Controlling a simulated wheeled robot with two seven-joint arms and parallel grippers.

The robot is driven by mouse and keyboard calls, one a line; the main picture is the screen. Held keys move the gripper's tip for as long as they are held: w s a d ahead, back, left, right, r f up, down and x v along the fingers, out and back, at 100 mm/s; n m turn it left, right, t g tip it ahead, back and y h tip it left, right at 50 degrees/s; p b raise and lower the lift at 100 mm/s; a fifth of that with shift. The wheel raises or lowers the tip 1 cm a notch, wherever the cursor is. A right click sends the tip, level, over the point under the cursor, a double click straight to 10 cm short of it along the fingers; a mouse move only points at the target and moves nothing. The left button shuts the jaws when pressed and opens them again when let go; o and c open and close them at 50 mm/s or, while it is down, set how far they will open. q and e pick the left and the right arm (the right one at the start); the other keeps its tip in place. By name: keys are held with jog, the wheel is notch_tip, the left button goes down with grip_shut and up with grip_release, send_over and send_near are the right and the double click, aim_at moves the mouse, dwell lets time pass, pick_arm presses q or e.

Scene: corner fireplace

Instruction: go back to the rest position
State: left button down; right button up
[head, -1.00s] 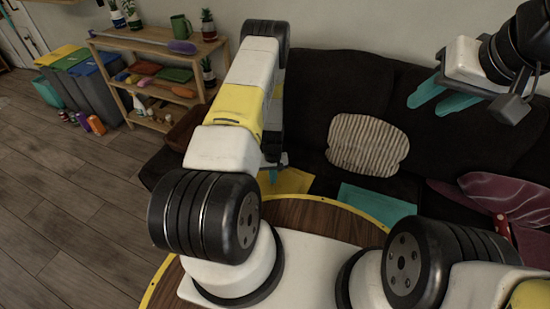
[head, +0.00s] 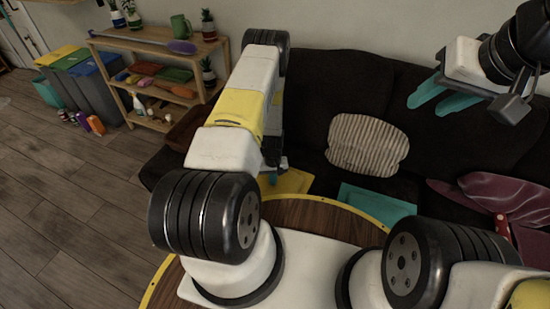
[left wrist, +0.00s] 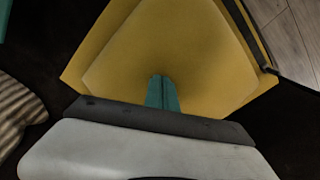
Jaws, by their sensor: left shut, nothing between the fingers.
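My left gripper (head: 270,179) is mostly hidden behind my left arm in the head view, with only its teal tips showing. In the left wrist view its teal fingers (left wrist: 162,92) are together and empty, in front of a yellow tray-like thing (left wrist: 190,40). That yellow thing (head: 292,182) also shows in the head view, beyond the round table. My right gripper (head: 438,96) is raised at the upper right, in front of the dark sofa. Its two teal fingers are apart with nothing between them.
The round wooden table (head: 310,214) with a yellow rim is close below my arms. A dark sofa (head: 300,100) stands behind it, with a striped pillow (head: 367,144), a teal flat piece (head: 375,203) and a purple cloth (head: 490,197). A wooden shelf (head: 120,62) and bins stand left.

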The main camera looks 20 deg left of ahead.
pick_arm(q)
jog(key=shift+r, duration=1.15)
